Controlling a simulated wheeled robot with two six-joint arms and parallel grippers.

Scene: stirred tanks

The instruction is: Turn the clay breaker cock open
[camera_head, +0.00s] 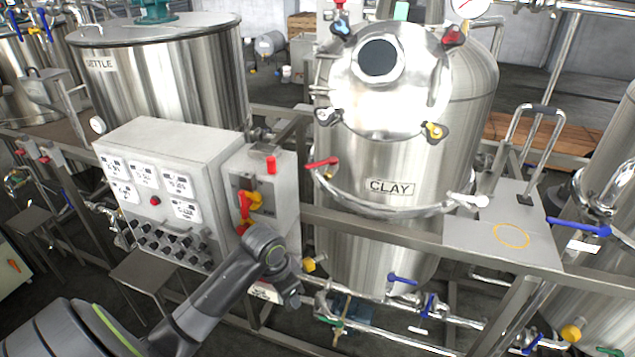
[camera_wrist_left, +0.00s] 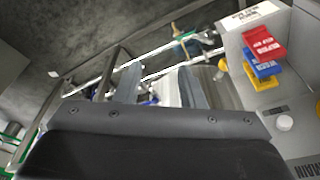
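The steel tank labelled CLAY (camera_head: 390,188) stands in the middle of the head view. A red lever (camera_head: 322,163) sits at its left side, beside the label; no tag names it as the breaker cock. My left arm comes in from the bottom left, and its wrist end (camera_head: 290,290) hangs below and left of that lever, apart from it. Its fingers cannot be made out. My right gripper is not in view.
A grey box with red and yellow handles (camera_head: 247,205) stands close beside my wrist; red, blue and yellow tags (camera_wrist_left: 265,45) show in the wrist view. A control panel (camera_head: 160,180) is left of it. A frame rail (camera_head: 375,229) crosses before the tank; blue-handled valves (camera_head: 402,279) lie below.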

